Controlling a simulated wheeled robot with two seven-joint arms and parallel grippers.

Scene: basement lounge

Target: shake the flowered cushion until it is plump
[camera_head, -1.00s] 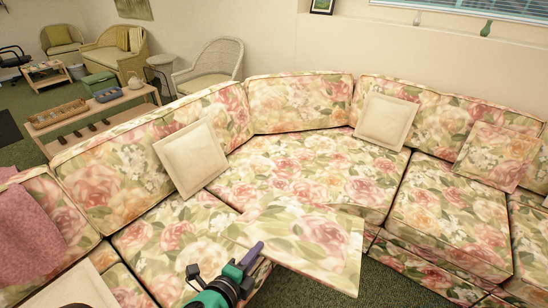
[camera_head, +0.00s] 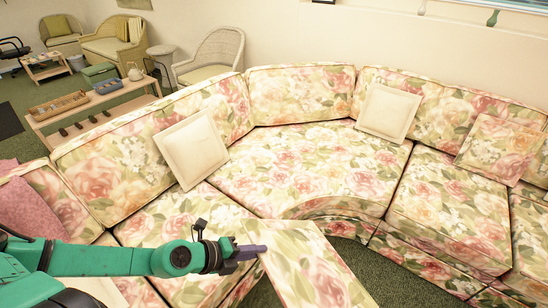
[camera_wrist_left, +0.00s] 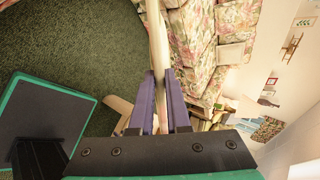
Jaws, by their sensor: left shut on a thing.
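My left gripper (camera_head: 255,252) is shut on the near left edge of a flowered cushion (camera_head: 312,268), pink roses and green leaves on cream. The cushion hangs out to the right and down from the fingers, tilted, in front of the curved sofa. Its lower end is cut off by the picture's bottom edge. In the left wrist view the cushion (camera_wrist_left: 157,38) shows nearly edge-on as a narrow pale strip between the purple fingers (camera_wrist_left: 160,95). My right gripper is not in view.
The sofa (camera_head: 300,175) has the same floral pattern. Two cream cushions (camera_head: 191,149) (camera_head: 388,111) and another flowered cushion (camera_head: 500,150) rest against its back. A pink cloth (camera_head: 28,210) lies at the left. Green carpet (camera_head: 345,245) shows in front of the seat.

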